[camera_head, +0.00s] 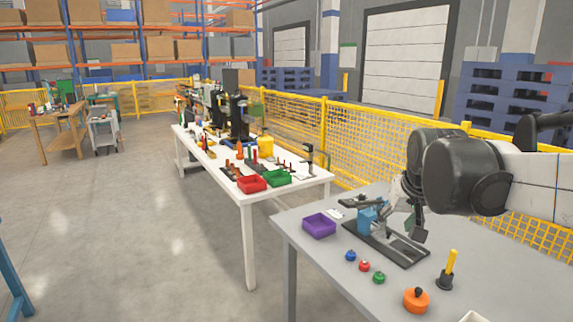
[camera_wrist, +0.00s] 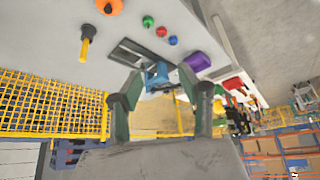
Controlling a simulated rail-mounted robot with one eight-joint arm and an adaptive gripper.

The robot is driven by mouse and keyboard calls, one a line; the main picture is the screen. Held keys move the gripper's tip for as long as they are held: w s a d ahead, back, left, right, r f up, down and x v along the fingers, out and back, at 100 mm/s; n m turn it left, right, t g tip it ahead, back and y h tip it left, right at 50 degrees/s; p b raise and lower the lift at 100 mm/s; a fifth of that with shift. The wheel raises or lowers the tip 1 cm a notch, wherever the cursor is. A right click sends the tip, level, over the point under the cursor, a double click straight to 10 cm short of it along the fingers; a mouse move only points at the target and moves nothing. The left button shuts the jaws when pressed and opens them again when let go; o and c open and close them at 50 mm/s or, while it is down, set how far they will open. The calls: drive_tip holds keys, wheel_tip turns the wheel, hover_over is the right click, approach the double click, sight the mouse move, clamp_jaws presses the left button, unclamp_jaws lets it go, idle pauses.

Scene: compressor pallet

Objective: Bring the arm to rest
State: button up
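My arm reaches in from the right in the head view, over the near grey table (camera_head: 320,262). My gripper (camera_head: 408,212) is above the dark fixture plate (camera_head: 402,251) with the blue block (camera_head: 367,220). The fingertips are partly hard to make out there. In the wrist view my gripper (camera_wrist: 162,100) has its two fingers spread wide apart, with nothing held between them. The blue block also shows beyond the fingers in the wrist view (camera_wrist: 158,76), apart from them.
On the near table are a purple bin (camera_head: 319,225), small blue (camera_head: 350,256), red (camera_head: 364,266) and green (camera_head: 379,278) knobs, an orange part (camera_head: 416,300) and a yellow-handled tool (camera_head: 451,264). A yellow fence (camera_head: 350,145) runs behind. The floor at left is open.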

drive_tip(key=s+a+f, duration=0.1)
drive_tip(key=s+f, duration=0.1)
drive_tip(key=s, duration=0.5)
drive_tip(key=s+a+f, duration=0.2)
drive_tip(key=s+f, duration=0.1)
drive_tip(key=s, duration=0.4)
drive_tip(key=s+a+f+n+t, duration=0.1)
drive_tip(key=s+f, duration=0.2)
drive_tip(key=s, duration=0.4)
drive_tip(key=shift+a+y, duration=0.25)
drive_tip(key=shift+y, duration=0.05)
